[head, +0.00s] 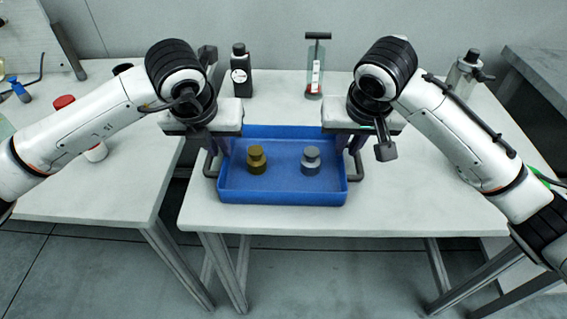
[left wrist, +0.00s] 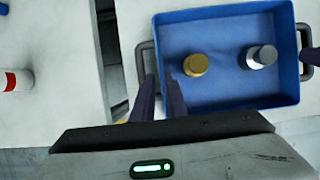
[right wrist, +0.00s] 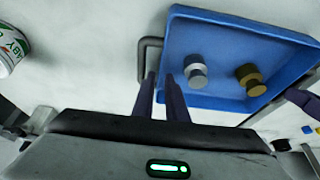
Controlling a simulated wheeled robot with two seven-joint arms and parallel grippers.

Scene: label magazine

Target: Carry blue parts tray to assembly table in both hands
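The blue parts tray (head: 282,196) sits on a light-topped table, with a dark handle at each end. A brass-coloured weight (head: 257,161) and a grey weight (head: 311,161) stand in it. My left gripper (left wrist: 161,78) is at the tray's left handle (left wrist: 141,62). Its two fingers are apart, with a gap between them, and one overlaps the handle's lower part. My right gripper (right wrist: 160,75) is at the right handle (right wrist: 143,52), its fingers also apart. In the head view both sets of fingers are largely hidden by my wrists. I cannot tell whether either touches its handle.
A small metal-topped bottle (head: 467,72) is at the back right. A second table (head: 110,185) lies left across a gap, carrying a red-capped bottle (left wrist: 16,80).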

